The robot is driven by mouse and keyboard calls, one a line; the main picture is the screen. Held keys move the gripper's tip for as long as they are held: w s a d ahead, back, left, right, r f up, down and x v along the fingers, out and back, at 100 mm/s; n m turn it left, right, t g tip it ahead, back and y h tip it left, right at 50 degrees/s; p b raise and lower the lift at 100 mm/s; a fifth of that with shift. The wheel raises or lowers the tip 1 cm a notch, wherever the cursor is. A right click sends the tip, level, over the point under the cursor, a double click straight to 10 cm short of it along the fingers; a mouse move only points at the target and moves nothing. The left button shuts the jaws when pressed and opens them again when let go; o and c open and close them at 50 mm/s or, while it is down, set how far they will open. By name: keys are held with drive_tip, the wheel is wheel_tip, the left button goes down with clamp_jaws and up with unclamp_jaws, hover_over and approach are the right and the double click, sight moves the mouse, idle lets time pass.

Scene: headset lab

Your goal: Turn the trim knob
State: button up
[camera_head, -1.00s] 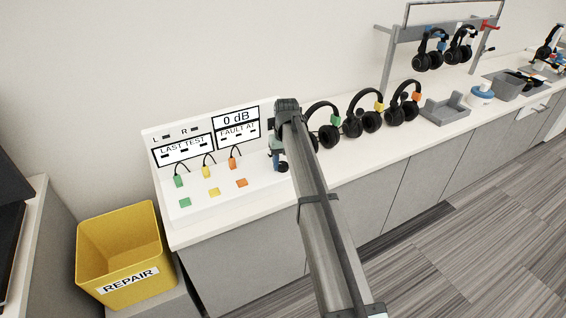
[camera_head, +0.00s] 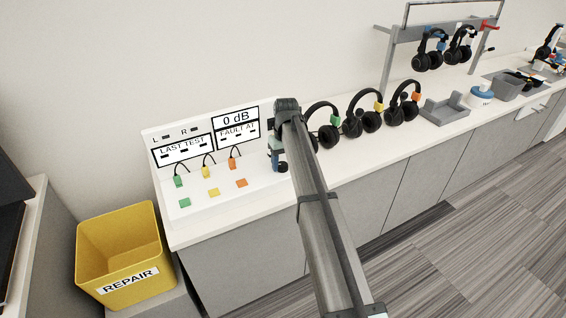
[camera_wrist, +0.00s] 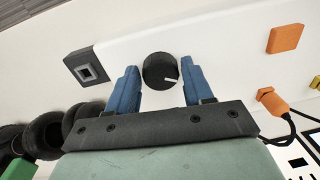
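The trim knob is a round black knob (camera_wrist: 160,72) with a white pointer line, set on the white panel of the test station. In the wrist view the line points right and slightly down. My gripper (camera_wrist: 160,69) has blue fingers that stand apart, one on each side of the knob, with narrow gaps; I cannot tell how deep they reach. In the head view the knob (camera_head: 283,167) shows at the panel's right end, beside my gripper (camera_head: 276,162), which my arm partly hides. The display (camera_head: 235,119) reads 0 dB.
A black square socket (camera_wrist: 86,67) and an orange button (camera_wrist: 285,39) flank the knob. An orange plug (camera_wrist: 272,101) with a cable is nearby. Headsets (camera_head: 362,115) stand on the counter to the right. A yellow REPAIR bin (camera_head: 120,255) is at lower left.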

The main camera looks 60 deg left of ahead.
sight(285, 164)
drive_tip(key=shift+o, duration=1.4)
wheel_tip(285, 164, up, 14)
drive_tip(key=shift+w, duration=0.35)
drive_tip(key=shift+f, duration=0.1)
